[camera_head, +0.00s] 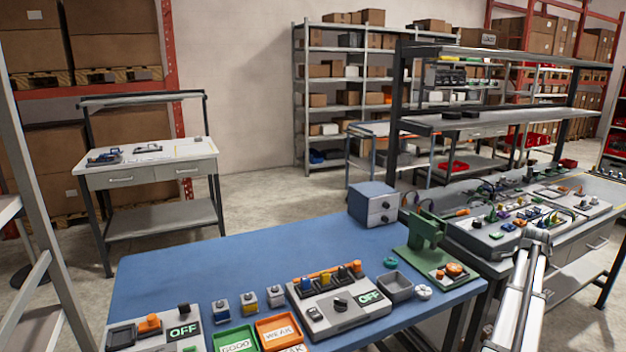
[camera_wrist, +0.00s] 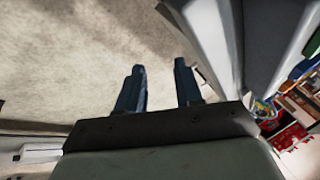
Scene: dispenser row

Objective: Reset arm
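My gripper (camera_wrist: 160,72) shows in the wrist view with its two dark blue fingers apart and nothing between them. Bare concrete floor lies behind the fingers. In the head view my white arm (camera_head: 518,300) reaches up at the lower right, beside the right end of the blue-topped table (camera_head: 250,262). The gripper's fingers cannot be made out in the head view.
The table holds a grey unit reading OFF (camera_head: 340,318), a smaller OFF panel at the left, green and orange trays (camera_head: 280,331), a blue-grey box (camera_head: 373,204) and a green press (camera_head: 424,240). A cluttered bench (camera_head: 480,241) stands behind my arm. Floor at centre left is clear.

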